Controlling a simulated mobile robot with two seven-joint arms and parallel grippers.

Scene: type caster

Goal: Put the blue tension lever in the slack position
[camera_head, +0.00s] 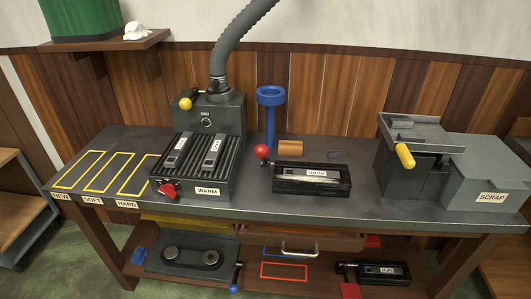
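A dark unit (195,257) with two round wheels, apparently joined by a belt, sits on the lower shelf at the left. A lever with a blue knob (234,288) hangs at this unit's right end, its arm pointing down and slightly left. It looks like the blue tension lever; no position marking for it is readable. A blue piece (139,256) lies at the unit's left end. Neither gripper shows in the head view.
A partly open drawer (300,238) with a metal handle overhangs the lower shelf. The bench top (330,208) holds the WARM grate (195,165), a blue stand (270,98), a black HARD box (311,179) and the SCRAP box (488,165). A red outline (284,278) marks the shelf.

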